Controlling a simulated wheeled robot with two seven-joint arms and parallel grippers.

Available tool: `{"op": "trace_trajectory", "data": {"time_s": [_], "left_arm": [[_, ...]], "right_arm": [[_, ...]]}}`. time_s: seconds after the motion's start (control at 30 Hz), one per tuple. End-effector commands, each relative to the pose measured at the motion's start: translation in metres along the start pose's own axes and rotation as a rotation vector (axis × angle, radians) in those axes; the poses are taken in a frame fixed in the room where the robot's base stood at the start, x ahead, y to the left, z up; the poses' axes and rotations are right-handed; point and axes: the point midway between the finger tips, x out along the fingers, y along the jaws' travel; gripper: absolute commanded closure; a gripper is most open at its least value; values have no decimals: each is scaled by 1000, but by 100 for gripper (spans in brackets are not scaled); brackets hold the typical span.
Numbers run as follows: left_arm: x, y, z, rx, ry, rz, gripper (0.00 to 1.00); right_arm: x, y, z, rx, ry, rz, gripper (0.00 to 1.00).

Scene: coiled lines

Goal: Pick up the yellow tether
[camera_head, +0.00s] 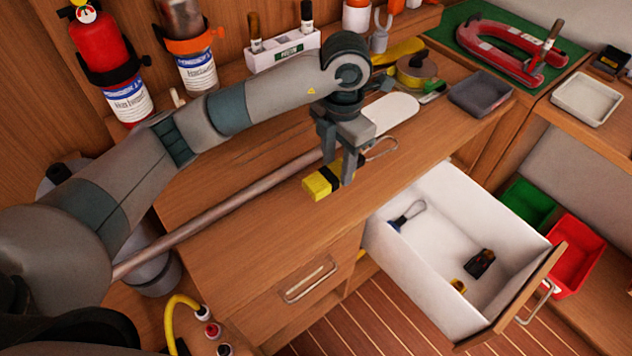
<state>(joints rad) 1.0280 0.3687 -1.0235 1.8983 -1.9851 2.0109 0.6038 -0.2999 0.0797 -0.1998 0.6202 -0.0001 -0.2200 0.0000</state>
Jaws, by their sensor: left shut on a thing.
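The yellow tether (318,186) shows as a short yellow bundle with a black band. My left gripper (347,178) points down over the front part of the wooden counter (250,215) and is shut on the tether. The fingers cover part of it. A thin metal loop (383,147) shows just right of the fingers; I cannot tell whether it belongs to the tether. I cannot tell whether the tether touches the counter. My right gripper is not in view.
An open white drawer (425,275) at right holds a blue-handled looped item (406,215) and small dark and yellow items. A long pole (225,210) lies across the counter. A grey tray (480,93) and yellow reel (416,68) stand behind. Green and red bins (575,250) sit right.

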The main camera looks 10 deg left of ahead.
Motion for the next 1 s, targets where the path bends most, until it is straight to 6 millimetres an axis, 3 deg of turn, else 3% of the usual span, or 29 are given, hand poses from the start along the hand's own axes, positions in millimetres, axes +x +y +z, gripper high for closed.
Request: {"op": "trace_trajectory", "data": {"time_s": [0.17, 0.33, 0.5, 1.0], "left_arm": [[-13, -8, 23, 1, -3, 1, 96], [-21, -12, 34, 1, -1, 0, 96], [-24, -12, 37, -1, -1, 1, 96], [-23, -12, 36, -1, -1, 0, 96]], "right_arm": [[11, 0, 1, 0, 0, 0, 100], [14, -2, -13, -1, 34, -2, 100], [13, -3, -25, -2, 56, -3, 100], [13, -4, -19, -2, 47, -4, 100]]}}
